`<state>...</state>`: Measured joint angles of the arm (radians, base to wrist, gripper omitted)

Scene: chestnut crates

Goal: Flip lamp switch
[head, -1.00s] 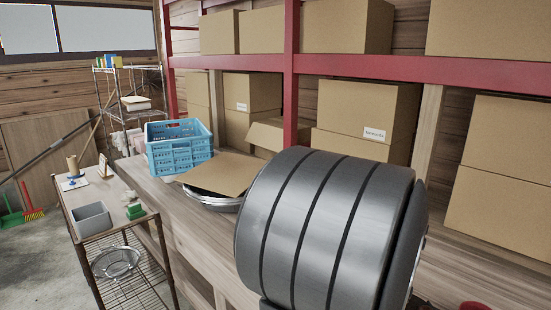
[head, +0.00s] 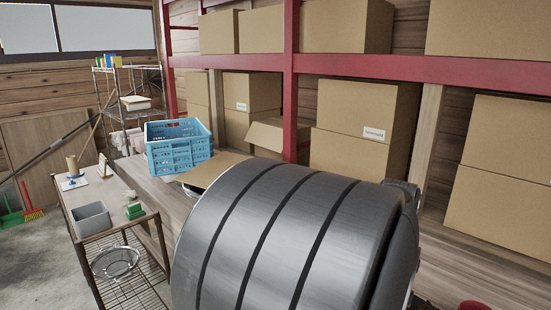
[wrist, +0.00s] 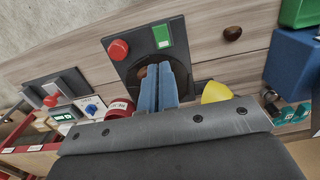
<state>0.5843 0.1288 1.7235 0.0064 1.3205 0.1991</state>
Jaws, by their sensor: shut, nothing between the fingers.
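In the wrist view, my gripper (wrist: 160,78) has its blue fingers together and empty, pointing at the lower part of a dark panel (wrist: 127,55). The panel carries a red round button (wrist: 118,50) and a small green and white rectangular piece (wrist: 162,36), both just beyond the fingertips. A brown round part behind the fingers is partly covered. I cannot tell whether the fingers touch the panel. No lamp can be made out, and which control is the lamp switch is unclear. The gripper does not show in the head view.
Left of the fingers in the wrist view are a grey panel with a red-tipped lever (wrist: 50,100), a blue knob on a white plate (wrist: 93,107) and a red object (wrist: 119,108). Right are a yellow object (wrist: 216,92) and a blue box (wrist: 294,68). A blue crate (head: 178,152) stands on the bench.

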